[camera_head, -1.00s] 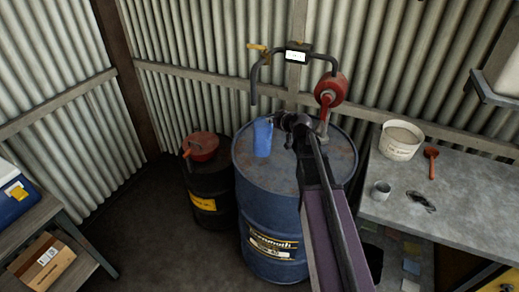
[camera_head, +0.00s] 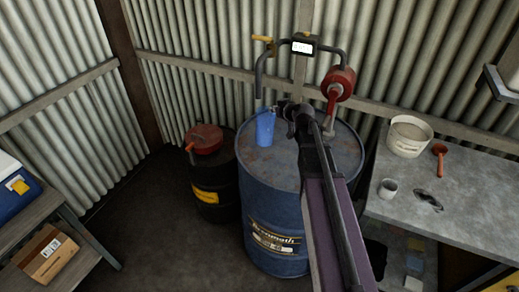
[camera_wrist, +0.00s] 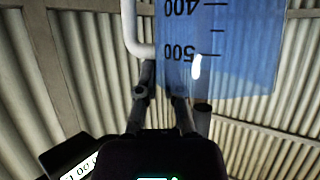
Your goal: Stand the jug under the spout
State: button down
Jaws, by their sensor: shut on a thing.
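A translucent blue jug (camera_head: 265,129) is upright over the left part of the blue drum's top (camera_head: 289,170). I cannot tell whether it touches the drum. The spout (camera_head: 259,88) is the downturned grey pipe end, just above the jug's rim and slightly left in the head view. My gripper (camera_head: 287,108) is shut on the jug from the right. The wrist view is upside down; the jug (camera_wrist: 225,45) shows its 400 and 500 marks there, with my gripper's fingers (camera_wrist: 162,88) at its edge. A dark pipe end (camera_wrist: 202,118) shows near the rim.
The pump's meter (camera_head: 304,44) and red crank body (camera_head: 338,84) stand close behind my arm. A dark drum with a red funnel (camera_head: 206,139) is left. The right bench (camera_head: 465,195) holds a white tub (camera_head: 408,135), a red scoop (camera_head: 440,158) and a mug (camera_head: 388,188).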

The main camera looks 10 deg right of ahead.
aim_at(267, 111)
jog(key=s+a, duration=0.3)
jog(key=s, duration=0.3)
jog(key=s+a+f+n+y+b, duration=0.1)
jog(key=s+a, duration=0.2)
jog(key=s, duration=0.3)
jog(key=shift+s+a+n+g, duration=0.25)
jog(key=shift+s+n+g, duration=0.05)
jog(key=shift+w+f, duration=0.1)
jog(key=w+d, duration=0.1)
jog(key=w, duration=0.3)
jog(key=w+d+f+b, duration=0.1)
jog(key=w, duration=0.4)
jog(key=w+d, duration=0.1)
jog(key=w, duration=0.4)
jog(key=shift+d+f+b, duration=0.15)
jog(key=shift+d+b, duration=0.15)
jog(key=shift+d, duration=0.05)
jog(key=shift+w+d, duration=0.1)
jog(key=shift+w, duration=0.55)
notch_tip(267, 111, down, 4)
jog(key=b, duration=0.3)
jog(key=shift+b, duration=0.35)
